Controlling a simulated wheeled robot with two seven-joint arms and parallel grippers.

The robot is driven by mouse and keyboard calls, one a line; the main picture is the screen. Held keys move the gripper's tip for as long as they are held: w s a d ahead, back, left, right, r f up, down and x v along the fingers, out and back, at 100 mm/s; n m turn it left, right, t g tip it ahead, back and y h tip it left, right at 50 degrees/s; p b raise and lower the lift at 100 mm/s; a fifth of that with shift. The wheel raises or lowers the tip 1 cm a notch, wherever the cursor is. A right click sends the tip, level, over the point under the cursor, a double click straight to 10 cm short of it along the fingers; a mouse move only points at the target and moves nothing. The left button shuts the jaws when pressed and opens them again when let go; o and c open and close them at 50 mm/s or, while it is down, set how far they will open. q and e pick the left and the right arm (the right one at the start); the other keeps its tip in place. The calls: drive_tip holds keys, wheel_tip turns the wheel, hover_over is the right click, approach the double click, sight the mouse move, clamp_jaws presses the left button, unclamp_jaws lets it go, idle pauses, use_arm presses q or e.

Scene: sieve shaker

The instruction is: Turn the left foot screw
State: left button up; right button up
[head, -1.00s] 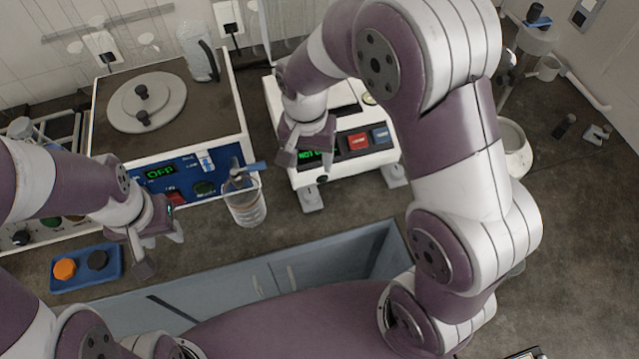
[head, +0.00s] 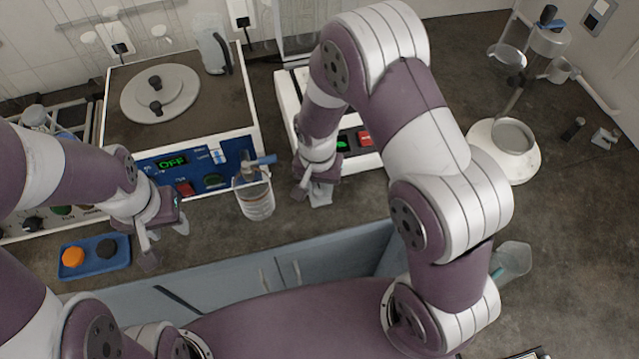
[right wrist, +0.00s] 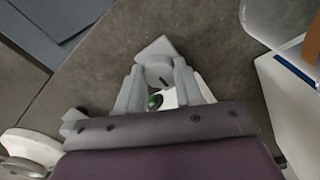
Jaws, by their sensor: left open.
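The white instrument (head: 287,100) with a green display and a red button stands at the back middle, partly hidden by my right arm. Its left foot (head: 320,199) sticks out at the front left corner. My right gripper (head: 316,186) points down at this foot. In the right wrist view, the grey round foot screw (right wrist: 158,72), with a dark slot mark, sits between the fingertips of my right gripper (right wrist: 160,75). The fingers stand on either side of it, and I see no clear grip. My left gripper (head: 166,245) is open and empty above the bench at the left.
A beaker (head: 256,198) with a blue-handled tool stands left of my right gripper. A blue-fronted hotplate (head: 180,115) reads OFF. A blue tray (head: 93,258) with orange and black caps lies at the front left. A white-based stand (head: 485,150) is at the right.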

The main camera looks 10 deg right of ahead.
drive_tip(key=c, duration=0.3)
drive_tip(key=shift+r, duration=0.1)
drive_tip(key=n+p, duration=0.1)
drive_tip(key=n, duration=0.2)
drive_tip(key=n+p, duration=0.2)
drive_tip(key=n, duration=0.2)
drive_tip(key=shift+r+n, duration=0.1)
drive_tip(key=shift+n, duration=0.2)
drive_tip(key=n+p, duration=0.2)
drive_tip(key=n, duration=0.2)
drive_tip(key=shift+p, duration=0.35)
drive_tip(key=shift+n+t+p, duration=0.3)
drive_tip(key=shift+n+p, duration=0.65)
drive_tip(key=shift+n, duration=1.05)
